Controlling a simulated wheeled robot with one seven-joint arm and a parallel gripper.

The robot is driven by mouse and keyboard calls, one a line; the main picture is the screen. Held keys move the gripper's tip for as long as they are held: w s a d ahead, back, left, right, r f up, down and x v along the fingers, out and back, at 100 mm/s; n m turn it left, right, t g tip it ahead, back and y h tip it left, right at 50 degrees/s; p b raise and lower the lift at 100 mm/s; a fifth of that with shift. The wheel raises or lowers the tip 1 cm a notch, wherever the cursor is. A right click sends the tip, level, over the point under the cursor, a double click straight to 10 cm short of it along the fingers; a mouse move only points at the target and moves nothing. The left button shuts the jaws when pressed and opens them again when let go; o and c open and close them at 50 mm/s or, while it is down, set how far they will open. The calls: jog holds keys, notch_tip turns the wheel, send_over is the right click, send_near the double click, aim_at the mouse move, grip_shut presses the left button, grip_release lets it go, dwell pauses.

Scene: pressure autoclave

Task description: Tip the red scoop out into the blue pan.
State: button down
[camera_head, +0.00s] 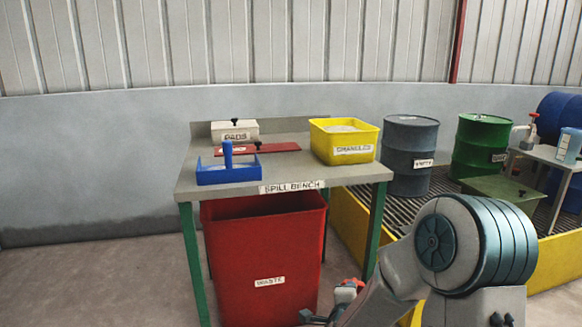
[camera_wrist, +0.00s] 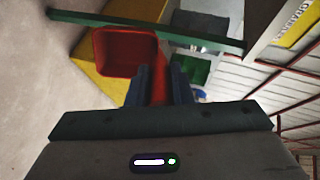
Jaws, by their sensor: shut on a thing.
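The blue pan (camera_head: 228,174) sits on the left front of the spill bench in the head view, with an upright blue handle. My gripper (camera_wrist: 159,82) is shut on the handle of the red scoop (camera_wrist: 126,54) in the wrist view. The scoop's hollow bowl shows beyond the fingertips, to the upper left; I cannot tell what it holds. In the head view my arm reaches low in front of the bench, right of the waste bin, well below and right of the pan. The gripper is hard to make out there.
The spill bench (camera_head: 292,187) also carries a yellow granules tub (camera_head: 344,143), a dark red flat lid (camera_head: 275,148) and a white pads box (camera_head: 235,130). A red waste bin (camera_head: 262,255) stands beneath. Drums stand on a yellow-edged grating at right. Floor at left is clear.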

notch_tip(320, 180, up, 34)
jog(key=p, duration=3.2)
jog(key=shift+p, duration=0.4)
jog(key=shift+f, duration=0.1)
